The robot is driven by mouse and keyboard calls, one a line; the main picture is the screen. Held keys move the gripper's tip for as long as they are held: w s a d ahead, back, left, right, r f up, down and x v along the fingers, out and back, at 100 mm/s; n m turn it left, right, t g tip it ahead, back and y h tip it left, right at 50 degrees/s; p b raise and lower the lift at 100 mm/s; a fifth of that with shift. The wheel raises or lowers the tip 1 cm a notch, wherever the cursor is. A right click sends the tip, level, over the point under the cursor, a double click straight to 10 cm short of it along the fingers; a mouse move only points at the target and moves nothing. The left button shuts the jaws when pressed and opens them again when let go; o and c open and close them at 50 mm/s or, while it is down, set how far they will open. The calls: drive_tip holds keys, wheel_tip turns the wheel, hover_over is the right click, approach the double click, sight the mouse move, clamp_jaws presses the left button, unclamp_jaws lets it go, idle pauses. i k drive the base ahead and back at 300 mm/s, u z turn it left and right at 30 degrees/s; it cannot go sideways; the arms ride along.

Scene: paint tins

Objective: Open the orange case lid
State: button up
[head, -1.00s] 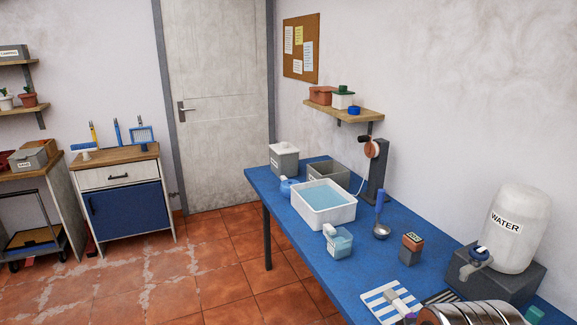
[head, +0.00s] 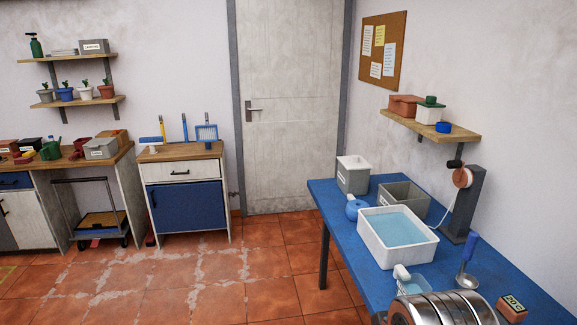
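No thing in view is clearly the orange case. A reddish-orange box (head: 405,104) sits on the small wall shelf at the right, and its top looks closed. An orange-brown box (head: 115,135) stands at the back of the wooden bench on the left, partly hidden by a grey box; I cannot tell whether it has a lid. My gripper is not in view.
A blue table (head: 345,234) at the right holds a white water basin (head: 397,252), bins and a ladle (head: 467,262). A cabinet (head: 187,211) with a blue door stands beside the closed door (head: 290,110). The tiled floor (head: 195,290) between is clear.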

sight(407, 99)
drive_tip(key=u, duration=0.25)
drive_tip(key=i, duration=3.7)
drive_tip(key=z, duration=0.35)
